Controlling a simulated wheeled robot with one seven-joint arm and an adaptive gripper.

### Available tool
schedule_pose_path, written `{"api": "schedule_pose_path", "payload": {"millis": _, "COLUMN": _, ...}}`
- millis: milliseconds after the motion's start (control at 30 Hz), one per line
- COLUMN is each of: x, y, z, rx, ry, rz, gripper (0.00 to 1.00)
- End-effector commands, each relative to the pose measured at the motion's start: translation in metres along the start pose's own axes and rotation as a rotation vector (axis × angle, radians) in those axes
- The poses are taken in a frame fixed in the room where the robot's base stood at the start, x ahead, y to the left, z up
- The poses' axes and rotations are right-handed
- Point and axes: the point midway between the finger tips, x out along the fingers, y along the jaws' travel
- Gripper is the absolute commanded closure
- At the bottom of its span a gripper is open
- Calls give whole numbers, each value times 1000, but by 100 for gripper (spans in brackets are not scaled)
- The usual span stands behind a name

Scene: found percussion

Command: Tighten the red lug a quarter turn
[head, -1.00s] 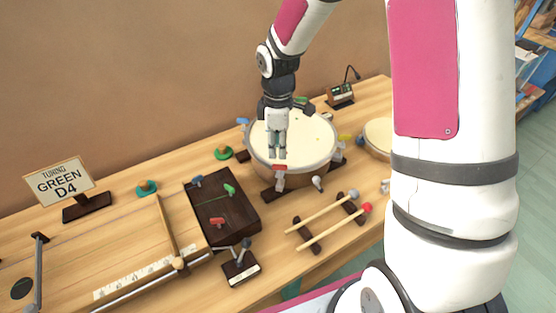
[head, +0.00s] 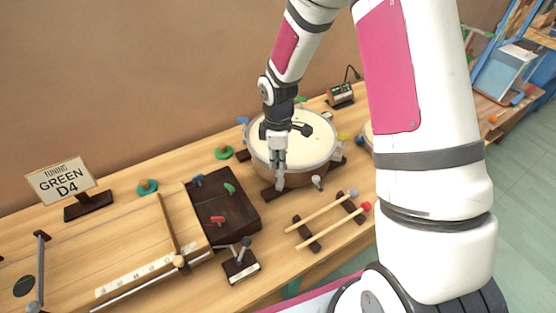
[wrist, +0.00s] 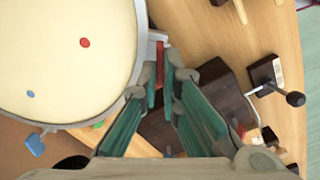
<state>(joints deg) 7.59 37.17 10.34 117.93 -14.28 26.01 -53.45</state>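The drum (head: 310,140) has a pale cream head and coloured lugs around its rim. In the wrist view the drum (wrist: 70,50) fills the upper left. The red lug (wrist: 161,58) shows at the drum's rim as a narrow red bar between my fingertips. My gripper (wrist: 164,78) is open, with a green-padded finger on each side of the lug; I cannot tell whether either finger touches it. In the head view my gripper (head: 280,178) points down at the drum's front rim and hides the red lug.
Two mallets (head: 322,212) lie on a rack in front. A dark block (head: 228,215) with small coloured pieces and a lever stand (head: 241,266) are at the left. A sign (head: 60,181) reads GREEN D4.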

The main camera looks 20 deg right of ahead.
Motion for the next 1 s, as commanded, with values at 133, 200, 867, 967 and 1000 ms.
{"api": "schedule_pose_path", "payload": {"millis": 133, "x": 0, "y": 0, "z": 0, "rx": 1, "ry": 0, "rz": 0, "gripper": 100}}
{"api": "schedule_pose_path", "payload": {"millis": 200, "x": 0, "y": 0, "z": 0, "rx": 5, "ry": 0, "rz": 0, "gripper": 100}}
{"api": "schedule_pose_path", "payload": {"millis": 867, "x": 0, "y": 2, "z": 0, "rx": 411, "ry": -1, "rz": 1, "gripper": 100}}
{"api": "schedule_pose_path", "payload": {"millis": 967, "x": 0, "y": 2, "z": 0, "rx": 507, "ry": -1, "rz": 0, "gripper": 100}}
{"api": "schedule_pose_path", "payload": {"millis": 1000, "x": 0, "y": 3, "z": 0, "rx": 545, "ry": -1, "rz": 0, "gripper": 100}}
